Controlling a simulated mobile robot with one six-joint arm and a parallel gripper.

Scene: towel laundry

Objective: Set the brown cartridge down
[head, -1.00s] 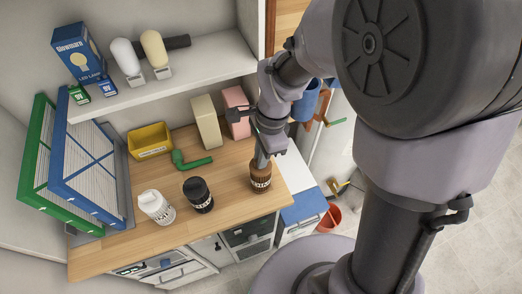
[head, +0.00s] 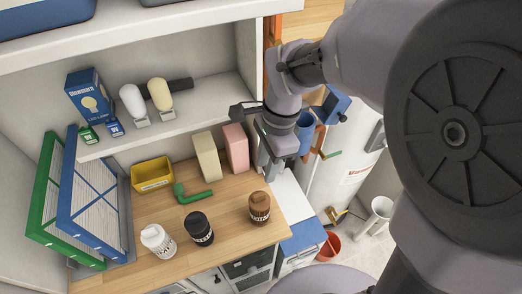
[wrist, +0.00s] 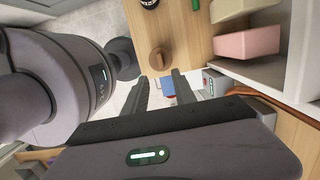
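The brown cartridge (head: 259,208) stands upright on the wooden counter (head: 225,232), near its right end. In the wrist view its top (wrist: 158,58) shows beyond the fingertips. My gripper (head: 268,172) is above and behind the cartridge, clear of it. In the wrist view my gripper (wrist: 163,88) has its two fingers apart, with nothing held between them.
A black cartridge (head: 199,229) and a white cartridge (head: 158,241) stand to the left on the counter. Behind are a green elbow pipe (head: 192,195), a yellow bin (head: 152,174), a beige box (head: 206,156) and a pink box (head: 237,147). A shelf (head: 200,108) hangs above.

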